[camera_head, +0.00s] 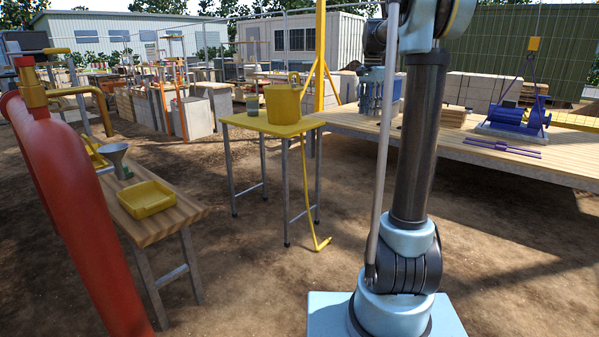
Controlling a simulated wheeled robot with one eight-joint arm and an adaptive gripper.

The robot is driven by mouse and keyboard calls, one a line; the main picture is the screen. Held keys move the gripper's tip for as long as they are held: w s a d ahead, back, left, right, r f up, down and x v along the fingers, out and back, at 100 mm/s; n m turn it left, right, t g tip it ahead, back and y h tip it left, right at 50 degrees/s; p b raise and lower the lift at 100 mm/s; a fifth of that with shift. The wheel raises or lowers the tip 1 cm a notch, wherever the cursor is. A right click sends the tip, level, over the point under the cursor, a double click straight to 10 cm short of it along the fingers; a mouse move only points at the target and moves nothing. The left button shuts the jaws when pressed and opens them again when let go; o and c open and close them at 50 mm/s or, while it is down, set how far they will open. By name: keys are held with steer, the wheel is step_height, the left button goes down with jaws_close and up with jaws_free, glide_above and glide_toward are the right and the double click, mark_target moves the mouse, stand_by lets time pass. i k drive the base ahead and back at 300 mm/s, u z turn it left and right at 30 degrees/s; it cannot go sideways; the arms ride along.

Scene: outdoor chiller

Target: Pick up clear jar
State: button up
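A small grey-green jar (253,104) stands upright on the small yellow-topped table (262,125) in the middle of the head view. It looks partly see-through, but it is too small to make out its contents. Light-blue and dark arm parts also show near the top, left of the column. I cannot make out my gripper's fingers.
A wooden bench (178,217) at left holds a yellow tray (146,198) and a grey funnel (114,155). A red cylinder (75,210) stands at front left. A wooden platform (480,150) with blue equipment (515,119) lies at right. The dirt ground before the yellow table is mostly clear.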

mark_target(252, 102)
steer(key=z, duration=0.05)
steer(key=i, duration=0.7)
steer(key=u, duration=1.15)
steer(key=i, duration=1.8)
steer(key=z, duration=0.5)
steer(key=i, duration=0.7)
